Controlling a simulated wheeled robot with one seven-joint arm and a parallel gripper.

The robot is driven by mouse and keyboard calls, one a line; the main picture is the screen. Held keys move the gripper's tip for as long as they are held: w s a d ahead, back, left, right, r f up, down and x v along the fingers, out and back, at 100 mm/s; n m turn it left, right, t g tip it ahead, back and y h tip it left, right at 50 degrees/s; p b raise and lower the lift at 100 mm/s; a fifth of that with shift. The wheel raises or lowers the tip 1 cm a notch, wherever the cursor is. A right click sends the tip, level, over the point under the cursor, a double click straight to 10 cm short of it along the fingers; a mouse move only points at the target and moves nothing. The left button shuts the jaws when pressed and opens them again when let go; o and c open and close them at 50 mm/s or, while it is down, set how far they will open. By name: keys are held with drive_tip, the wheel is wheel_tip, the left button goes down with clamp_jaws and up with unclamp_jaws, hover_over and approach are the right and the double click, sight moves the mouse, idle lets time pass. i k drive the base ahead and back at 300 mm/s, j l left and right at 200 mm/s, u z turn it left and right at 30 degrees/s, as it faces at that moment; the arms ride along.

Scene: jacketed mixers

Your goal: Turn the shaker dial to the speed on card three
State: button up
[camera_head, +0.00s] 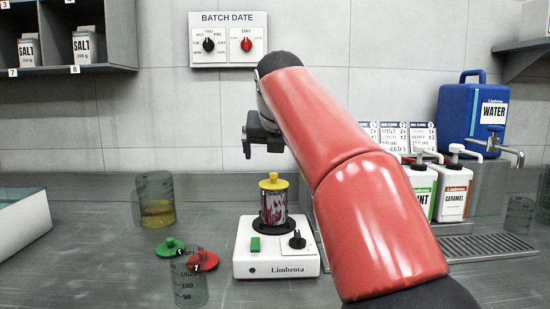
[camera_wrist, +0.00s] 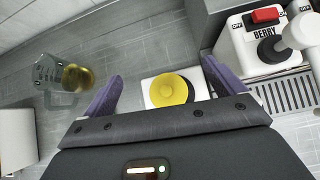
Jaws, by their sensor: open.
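The white shaker (camera_head: 276,262) labelled Limbrota stands on the counter. Its black dial (camera_head: 297,239) is at the front right of its top, beside a green switch (camera_head: 255,243). A jar (camera_head: 275,207) with a yellow lid sits on the shaker's black plate. Card three (camera_head: 422,137) is on the back wall, right of my arm; its writing is too small to read surely. My gripper (camera_head: 248,148) is open and empty, above and behind the jar. In the wrist view the yellow lid (camera_wrist: 168,91) shows between my fingers (camera_wrist: 160,88); the dial is hidden there.
A beaker with amber liquid (camera_head: 157,200) stands left of the shaker. A clear beaker (camera_head: 188,285) and green (camera_head: 170,247) and red lids (camera_head: 203,261) are at front left. Dispensers (camera_head: 453,193) and a blue water jug (camera_head: 471,115) stand right. A batch date panel (camera_head: 228,40) hangs behind.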

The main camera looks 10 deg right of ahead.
sight(297, 242)
drive_tip(key=k+j, duration=0.15)
drive_tip(key=k, duration=0.35)
drive_tip(key=k+j, duration=0.1)
drive_tip(key=k, duration=0.4)
